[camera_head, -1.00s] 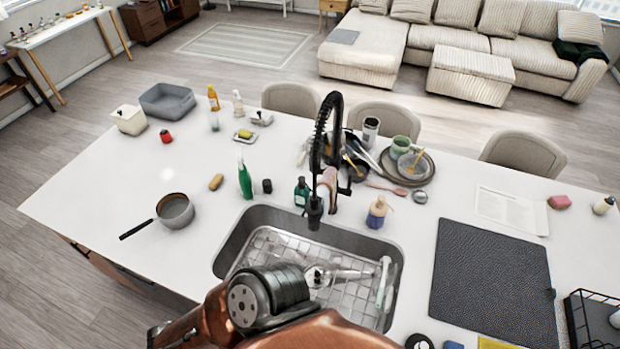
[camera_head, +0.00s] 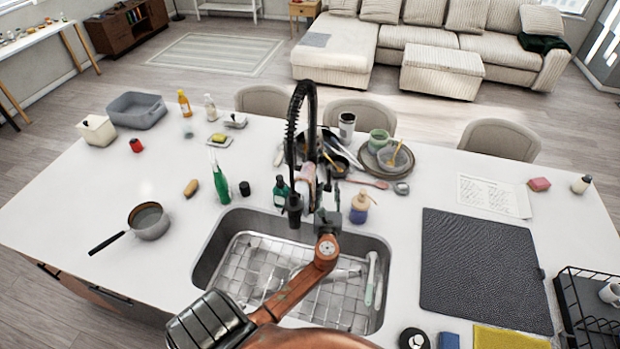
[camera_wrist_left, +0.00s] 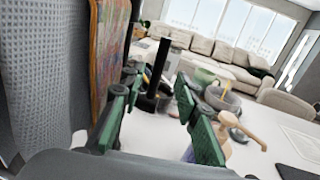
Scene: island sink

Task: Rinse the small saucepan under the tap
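The small grey saucepan (camera_head: 150,222) with a dark handle stands upright on the counter left of the sink, well away from my grippers. The black spring-neck tap (camera_head: 299,120) rises behind the sink (camera_head: 208,262), its spray head hanging over the sink's back edge. No water can be made out. My left gripper (camera_head: 327,214) is beside the tap base, at the sink's back edge. In the left wrist view its green-padded fingers (camera_wrist_left: 160,88) are apart, with a black upright rod (camera_wrist_left: 158,75) showing between them; contact cannot be told. My right gripper is not in view.
A soap bottle (camera_head: 360,208) stands close right of my left gripper, and a dark green bottle (camera_head: 281,192) stands left of the tap. Dishes (camera_head: 382,162) crowd behind the tap. A wire rack and a brush lie in the sink. A dark mat (camera_head: 484,268) covers the right counter.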

